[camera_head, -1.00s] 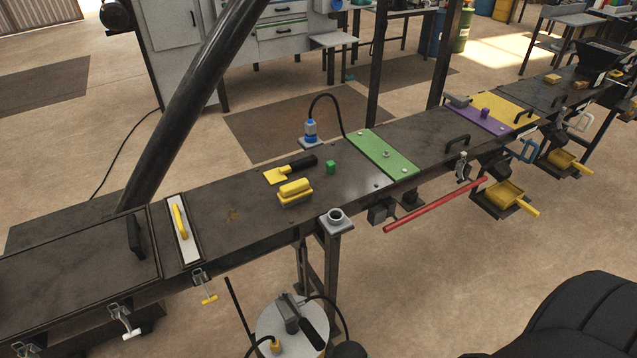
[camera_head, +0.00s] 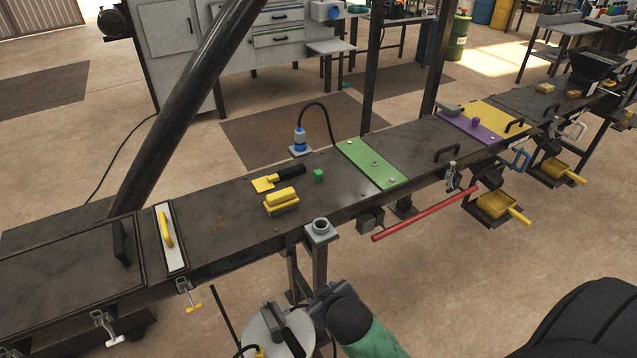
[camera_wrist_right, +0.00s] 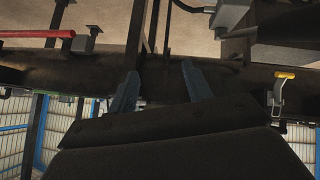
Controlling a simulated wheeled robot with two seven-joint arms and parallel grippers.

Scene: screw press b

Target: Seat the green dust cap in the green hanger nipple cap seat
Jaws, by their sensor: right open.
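The small green dust cap (camera_head: 319,176) stands on the dark bench in the head view, just right of a black-handled yellow scraper. The green plate (camera_head: 359,153) lies across the bench to its right, with small round fittings on it; I cannot tell which one is the cap seat. The cap is apart from the plate. My right gripper (camera_head: 322,300) is low at the front of the bench, below the grey collar. In the right wrist view its two fingers (camera_wrist_right: 158,88) are spread with nothing between them. My left gripper is not in view.
A yellow brush (camera_head: 281,201) lies near the cap. A grey collar (camera_head: 321,229) and a red bar (camera_head: 425,214) stick out from the bench front. A white round-topped container (camera_head: 262,335) stands below. The bench between cap and green plate is clear.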

